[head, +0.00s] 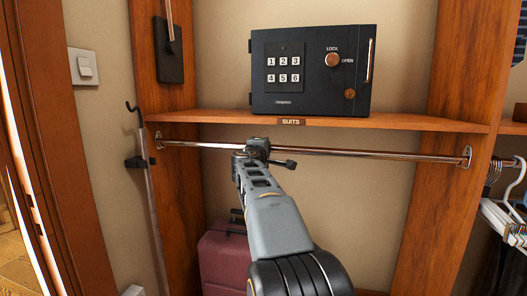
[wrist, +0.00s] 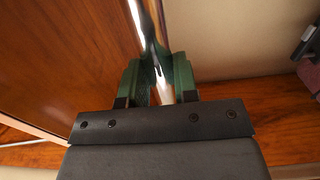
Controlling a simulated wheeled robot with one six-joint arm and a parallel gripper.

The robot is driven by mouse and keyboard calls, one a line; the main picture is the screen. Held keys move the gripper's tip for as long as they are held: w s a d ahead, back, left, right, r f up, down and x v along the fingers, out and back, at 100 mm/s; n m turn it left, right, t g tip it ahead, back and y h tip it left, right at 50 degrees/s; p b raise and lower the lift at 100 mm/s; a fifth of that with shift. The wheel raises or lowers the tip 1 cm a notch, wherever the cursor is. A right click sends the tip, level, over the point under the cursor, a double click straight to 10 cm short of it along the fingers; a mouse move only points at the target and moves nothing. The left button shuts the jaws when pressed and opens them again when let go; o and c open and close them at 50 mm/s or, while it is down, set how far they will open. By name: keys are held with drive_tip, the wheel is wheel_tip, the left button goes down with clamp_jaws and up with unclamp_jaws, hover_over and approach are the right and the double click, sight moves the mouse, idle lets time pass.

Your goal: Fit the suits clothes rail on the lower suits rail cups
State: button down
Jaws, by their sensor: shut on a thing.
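The suits clothes rail (head: 360,153) is a shiny metal bar. It spans the bay under the shelf labelled SUITS, nearly level. My gripper (head: 258,150) is shut on it left of its middle. In the wrist view the rail (wrist: 140,18) runs between the green fingers of my gripper (wrist: 158,80). The left rail cup (head: 158,140) is on the left panel and the right rail cup (head: 467,157) on the right panel. Both rail ends appear at these cups; whether they are fully seated I cannot tell.
The wooden shelf (head: 400,122) is close above the rail and carries a black safe (head: 312,98). A dark red suitcase (head: 222,258) stands below, behind my arm. A hooked pole (head: 146,190) leans by the left panel. Hangers (head: 510,205) hang at the right.

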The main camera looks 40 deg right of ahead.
idle(0.4)
drive_tip(key=c, duration=1)
unclamp_jaws()
drive_tip(key=shift+o, duration=1.1)
drive_tip(key=shift+f, duration=0.1)
drive_tip(key=v, duration=1.4)
drive_tip(key=shift+r, duration=0.25)
